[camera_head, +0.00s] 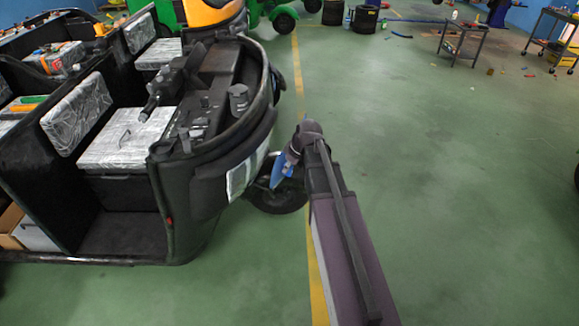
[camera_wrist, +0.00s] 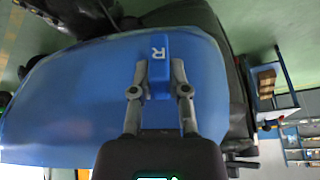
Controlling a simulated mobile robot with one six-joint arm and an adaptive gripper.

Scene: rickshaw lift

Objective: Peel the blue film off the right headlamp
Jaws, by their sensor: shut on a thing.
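My gripper (camera_wrist: 160,92) is shut on the blue tab (camera_wrist: 158,70) marked "R" on a broad blue film (camera_wrist: 75,95). The film fills much of the wrist view and hides what lies behind it. In the head view the blue film (camera_head: 282,170) shows as a narrow slanted strip at my gripper, beside the rickshaw's front. A pale panel (camera_head: 240,178), perhaps a headlamp, shows on the dark front body, with a gap in the picture between it and the film. I cannot tell whether the film touches any lamp.
The black rickshaw (camera_head: 205,190) stands at left, with wrapped seats and a front wheel (camera_head: 275,196) close to my gripper. Green floor (camera_head: 460,190) is open at right. A metal trolley (camera_head: 462,42) stands far back.

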